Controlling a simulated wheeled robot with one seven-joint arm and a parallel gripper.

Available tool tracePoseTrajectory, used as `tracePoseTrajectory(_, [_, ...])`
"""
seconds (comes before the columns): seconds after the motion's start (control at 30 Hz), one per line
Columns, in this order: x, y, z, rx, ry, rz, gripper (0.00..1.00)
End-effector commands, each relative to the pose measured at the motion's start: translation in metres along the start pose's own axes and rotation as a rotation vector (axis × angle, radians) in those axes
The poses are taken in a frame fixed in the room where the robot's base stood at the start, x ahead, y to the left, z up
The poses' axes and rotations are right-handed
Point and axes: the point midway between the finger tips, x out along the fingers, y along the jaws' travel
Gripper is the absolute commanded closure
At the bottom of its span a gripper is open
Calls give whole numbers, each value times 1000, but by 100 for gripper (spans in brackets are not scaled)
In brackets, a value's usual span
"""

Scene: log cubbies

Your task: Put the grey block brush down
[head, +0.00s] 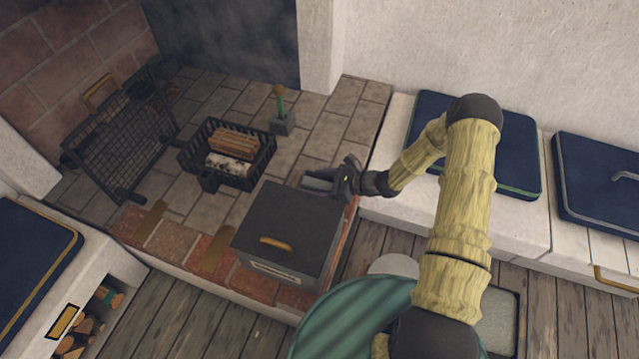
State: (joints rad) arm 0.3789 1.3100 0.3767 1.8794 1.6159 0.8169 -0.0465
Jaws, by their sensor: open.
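A grey block with an upright green handle and a brown knob, which looks like the grey block brush (283,124), stands on the hearth tiles behind the dark box. My gripper (318,181) is open, low over the back right corner of the dark lidded box (290,222). It is apart from the brush, to the right and in front of it. The fingers are small and dark here, and I cannot make out anything held between them.
A black log basket (228,176) holds several logs left of the brush. A mesh fire screen (118,150) stands farther left. A white bench (393,185) with navy cushions (520,150) runs along the right. Bare tiles (341,105) lie right of the brush.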

Motion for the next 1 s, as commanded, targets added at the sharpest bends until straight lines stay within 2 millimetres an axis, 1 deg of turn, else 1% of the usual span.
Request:
tracePoseTrajectory(0.17, [-26,-1,2,2,1,-5,33])
tracePoseTrajectory(0.5, [-93,-1,2,3,3,-4,33])
tracePoseTrajectory(0.6, [-107,0,1,2,1,-3,33])
tracePoseTrajectory(0.73, [-117,0,0,2,1,-1,33])
tracePoseTrajectory(1.0, [-118,0,-1,2,1,0,33])
